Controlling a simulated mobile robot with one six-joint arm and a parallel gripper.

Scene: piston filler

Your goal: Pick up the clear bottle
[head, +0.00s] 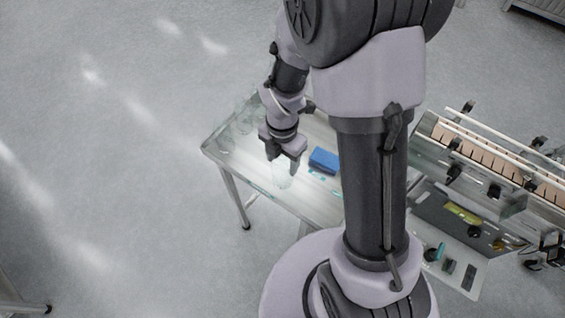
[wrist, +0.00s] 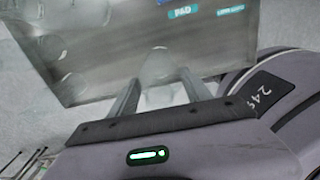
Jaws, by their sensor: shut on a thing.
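The clear bottle (head: 281,177) is at my gripper's fingertips over the front part of the steel table. It is see-through and faint against the tabletop. In the wrist view the bottle (wrist: 158,68) stands between the two fingers. My gripper (head: 284,164) is shut on it, and the fingers (wrist: 158,97) lie on either side of it. I cannot tell whether its base touches the table. Other clear bottles (head: 240,118) stand at the table's left back edge, and their round outlines (wrist: 70,60) show in the wrist view.
The steel table (head: 300,208) has a blue block (head: 324,159) to the right of my gripper, beside teal labels. A conveyor (head: 500,160) with white rails stands at the right. Open floor (head: 100,180) lies to the left.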

